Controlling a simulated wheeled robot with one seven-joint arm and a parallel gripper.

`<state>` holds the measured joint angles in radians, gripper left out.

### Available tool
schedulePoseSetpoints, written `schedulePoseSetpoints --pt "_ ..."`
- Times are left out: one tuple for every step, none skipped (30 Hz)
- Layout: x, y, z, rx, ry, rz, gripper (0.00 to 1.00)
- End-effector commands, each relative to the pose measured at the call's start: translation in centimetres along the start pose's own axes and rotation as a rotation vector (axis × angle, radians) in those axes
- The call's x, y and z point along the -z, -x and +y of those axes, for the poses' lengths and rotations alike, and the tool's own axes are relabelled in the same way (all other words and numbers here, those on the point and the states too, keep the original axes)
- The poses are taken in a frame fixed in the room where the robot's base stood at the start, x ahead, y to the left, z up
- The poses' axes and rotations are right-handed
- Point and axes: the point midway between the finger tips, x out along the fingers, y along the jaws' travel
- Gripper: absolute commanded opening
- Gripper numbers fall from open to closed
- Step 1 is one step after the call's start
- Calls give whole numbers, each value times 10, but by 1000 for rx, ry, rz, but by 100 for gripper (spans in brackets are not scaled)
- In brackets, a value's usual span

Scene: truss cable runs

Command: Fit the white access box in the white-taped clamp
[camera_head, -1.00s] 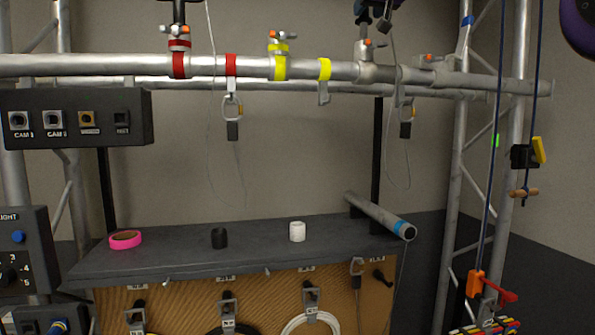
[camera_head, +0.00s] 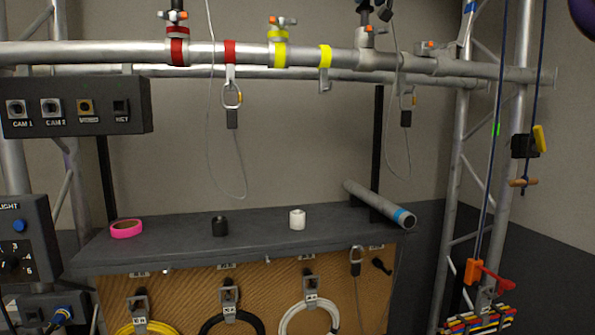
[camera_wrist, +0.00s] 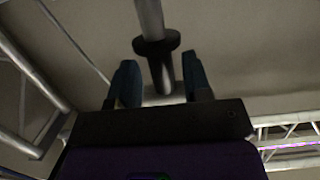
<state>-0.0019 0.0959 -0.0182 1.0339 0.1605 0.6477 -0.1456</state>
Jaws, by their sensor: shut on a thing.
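My gripper (camera_wrist: 161,85) shows only in the wrist view, with one teal finger on each side of a pale grey rod-like thing (camera_wrist: 153,20) with a dark collar. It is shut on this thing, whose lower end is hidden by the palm. I cannot tell whether this is the white access box. In the head view, a bare-looking clamp (camera_head: 368,40) sits on the front truss pipe, right of the yellow-taped clamp (camera_head: 279,38) and the red-taped clamp (camera_head: 177,35). I cannot make out white tape on any clamp.
A dark shelf (camera_head: 160,250) carries a pink tape roll (camera_head: 126,229), a black roll (camera_head: 220,226), a white roll (camera_head: 297,219) and a grey tube (camera_head: 375,202). Cable coils hang below. Thin tethers hang from the pipe (camera_head: 110,53). Blue ropes run down the right truss.

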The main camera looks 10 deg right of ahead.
Motion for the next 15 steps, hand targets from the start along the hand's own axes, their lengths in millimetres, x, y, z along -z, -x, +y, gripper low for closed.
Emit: schedulePoseSetpoints --pt "0 1 0 0 0 2 13" --pt "0 1 0 0 0 2 13" --pt "-1 0 0 0 0 2 13" --pt "-2 0 0 0 0 2 13" --pt "-2 0 0 0 0 2 13" --pt "-3 0 0 0 0 2 13" --pt "-3 0 0 0 0 2 13" --pt "-4 0 0 0 0 2 13" --pt "-4 0 0 0 0 2 13" --pt "-5 0 0 0 0 2 13" --pt "-5 0 0 0 0 3 13" --pt "-6 0 0 0 0 3 13" --pt "-6 0 0 0 0 3 13" --pt "-6 0 0 0 0 3 13" --pt "-7 0 0 0 0 4 13"
